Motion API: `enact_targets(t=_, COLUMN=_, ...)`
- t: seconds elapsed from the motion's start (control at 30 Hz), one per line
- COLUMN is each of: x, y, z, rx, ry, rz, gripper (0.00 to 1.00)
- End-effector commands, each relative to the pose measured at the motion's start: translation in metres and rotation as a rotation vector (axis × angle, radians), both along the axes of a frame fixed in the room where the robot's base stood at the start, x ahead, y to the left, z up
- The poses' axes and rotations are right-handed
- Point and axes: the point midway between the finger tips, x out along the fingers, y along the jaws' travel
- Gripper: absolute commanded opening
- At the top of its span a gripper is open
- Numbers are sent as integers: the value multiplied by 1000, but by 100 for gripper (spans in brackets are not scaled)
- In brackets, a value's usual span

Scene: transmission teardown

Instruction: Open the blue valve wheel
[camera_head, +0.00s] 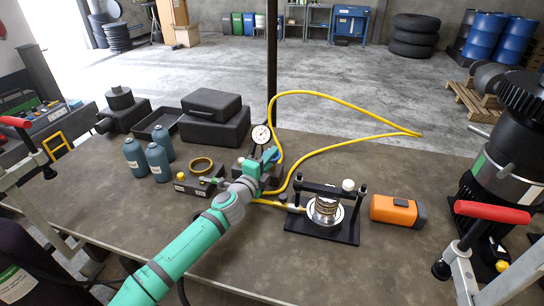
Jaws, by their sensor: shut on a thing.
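The blue valve wheel (271,153) is a small blue patch near the middle of the picture, below and right of a round white pressure gauge (261,135). My green arm reaches up to it from the bottom left. My gripper (263,163) is at the wheel and shut on it. The gripper and wrist hide most of the wheel and the dark block (245,168) under the gauge. How far the wheel is turned cannot be seen.
A yellow hose (350,143) loops over the table from the valve area to a black press fixture (315,233). An orange tool (394,211) lies right of it. Blue bottles (157,160), a box with a brass ring (201,165) and black cases (212,130) stand left.

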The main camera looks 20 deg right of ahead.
Motion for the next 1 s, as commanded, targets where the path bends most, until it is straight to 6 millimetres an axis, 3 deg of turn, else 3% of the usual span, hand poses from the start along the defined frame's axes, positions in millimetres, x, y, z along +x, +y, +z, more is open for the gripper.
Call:
enact_targets(t=0.5, x=-1, y=-1, z=-2, rx=-2, ry=4, rz=291, gripper=0)
enact_targets(t=1.0, x=0, y=0, z=-2, rx=1, ry=2, rz=341, gripper=0)
